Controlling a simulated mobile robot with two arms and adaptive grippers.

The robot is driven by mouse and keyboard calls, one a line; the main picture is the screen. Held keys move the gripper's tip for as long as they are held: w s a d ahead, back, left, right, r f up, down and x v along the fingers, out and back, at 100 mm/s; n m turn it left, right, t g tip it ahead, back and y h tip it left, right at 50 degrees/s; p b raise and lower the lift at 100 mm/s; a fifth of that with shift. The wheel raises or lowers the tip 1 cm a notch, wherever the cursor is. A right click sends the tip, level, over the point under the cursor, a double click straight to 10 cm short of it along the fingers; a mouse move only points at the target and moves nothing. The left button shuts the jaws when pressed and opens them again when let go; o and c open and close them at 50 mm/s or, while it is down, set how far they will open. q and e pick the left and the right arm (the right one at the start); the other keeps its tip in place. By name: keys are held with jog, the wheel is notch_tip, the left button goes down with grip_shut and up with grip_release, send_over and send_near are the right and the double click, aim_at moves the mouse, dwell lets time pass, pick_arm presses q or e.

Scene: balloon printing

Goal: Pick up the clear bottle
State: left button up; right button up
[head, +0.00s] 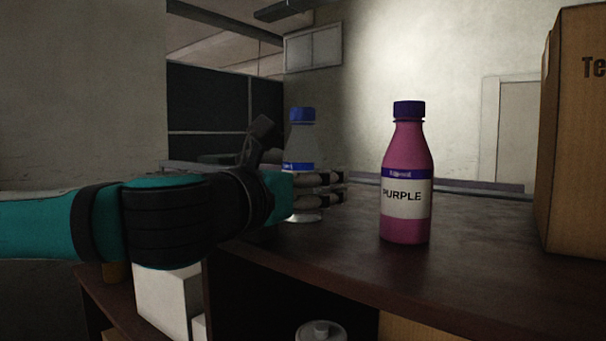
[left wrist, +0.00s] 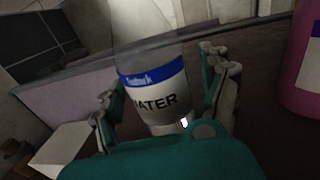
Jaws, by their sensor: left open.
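The clear bottle (head: 303,138) with a blue cap stands upright on the dark tabletop, partly hidden behind my left gripper (head: 330,188) in the head view. In the left wrist view the clear bottle (left wrist: 155,75) shows a white and blue label ending in "ATER". My left gripper (left wrist: 165,95) is open, with one finger on each side of the bottle's lower part. I cannot tell whether the fingers touch it. My right gripper is not in view.
A purple bottle (head: 407,180) labelled "PURPLE" stands to the right on the same dark table (head: 470,240). A cardboard box (head: 575,140) stands at the far right. White boxes (head: 167,300) sit lower, under my left arm. Tabletop between the purple bottle and the cardboard box is clear.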

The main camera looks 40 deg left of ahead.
pick_arm(q)
jog(key=c, duration=1.4)
